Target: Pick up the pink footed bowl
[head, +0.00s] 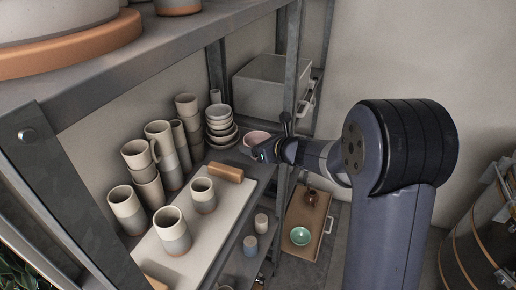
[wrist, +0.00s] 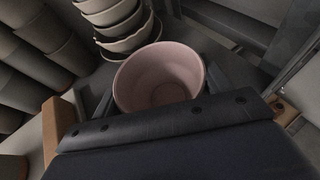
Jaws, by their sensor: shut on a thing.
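The pink footed bowl (head: 256,138) stands on the grey shelf, right of a stack of bowls in the head view. In the wrist view the pink bowl (wrist: 160,77) is upright and open towards the camera, and its inside is empty. My gripper (head: 262,151) is at the bowl's near side in the head view. In the wrist view my gripper (wrist: 158,85) has its fingers on either side of the bowl and is shut on it. The bowl's foot is hidden, and I cannot tell whether it touches the shelf.
Stacked bowls (head: 221,126) stand close left of the pink bowl. Several grey and white cups (head: 160,140) crowd further left. A metal post (head: 291,60) and a grey box (head: 268,85) stand behind.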

